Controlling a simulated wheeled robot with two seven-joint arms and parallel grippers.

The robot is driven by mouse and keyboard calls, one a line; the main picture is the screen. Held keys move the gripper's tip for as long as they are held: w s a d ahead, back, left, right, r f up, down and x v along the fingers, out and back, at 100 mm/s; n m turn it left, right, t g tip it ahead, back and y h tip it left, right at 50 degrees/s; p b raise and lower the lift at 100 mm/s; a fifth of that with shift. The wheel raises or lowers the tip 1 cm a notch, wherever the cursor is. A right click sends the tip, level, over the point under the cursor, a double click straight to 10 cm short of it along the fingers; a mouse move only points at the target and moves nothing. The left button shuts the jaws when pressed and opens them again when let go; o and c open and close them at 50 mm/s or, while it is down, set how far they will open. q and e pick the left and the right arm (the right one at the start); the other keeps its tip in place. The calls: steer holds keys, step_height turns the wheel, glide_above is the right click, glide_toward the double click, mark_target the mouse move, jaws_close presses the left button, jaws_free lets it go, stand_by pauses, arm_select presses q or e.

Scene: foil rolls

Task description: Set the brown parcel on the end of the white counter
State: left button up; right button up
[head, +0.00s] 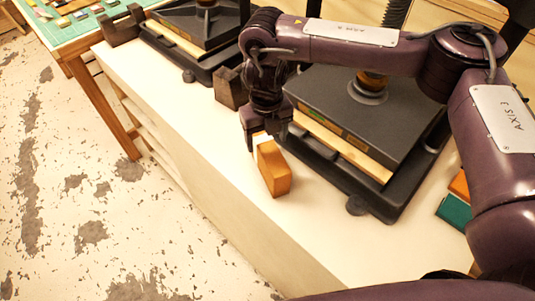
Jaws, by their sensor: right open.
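The brown parcel (273,170), an orange-brown block, stands upright on the white counter (312,225), near its front edge and in front of a dark press. My right gripper (263,137) points down at the parcel's top end. Its jaws are open. A finger covers part of the parcel's top, and I cannot tell whether it touches. My left gripper is not in view.
A dark press (350,112) stands directly behind the parcel, and another press (195,28) stands further left. Dark brown blocks (229,88) sit beside them. Teal (454,212) and orange (460,185) items lie at the right. The counter's front strip is mostly clear.

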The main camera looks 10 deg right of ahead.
mark_target(270, 152)
steer(key=shift+s+f, duration=0.25)
steer(key=shift+f, duration=0.2)
steer(key=shift+s+d+f+p, duration=0.15)
steer(key=shift+s+f+p, duration=0.15)
steer(key=shift+f+p, duration=0.3)
steer(key=shift+s+d+f+p, duration=0.1)
steer(key=shift+s+f+p, duration=0.15)
steer(key=shift+f+p, duration=0.3)
steer(key=f, duration=0.2)
steer(key=shift+w+f, duration=0.25)
steer(key=shift+f, duration=0.25)
jaws_close()
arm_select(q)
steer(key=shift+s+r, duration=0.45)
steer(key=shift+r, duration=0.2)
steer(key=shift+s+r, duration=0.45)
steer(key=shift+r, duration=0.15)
arm_select(e)
steer(key=shift+r, duration=0.15)
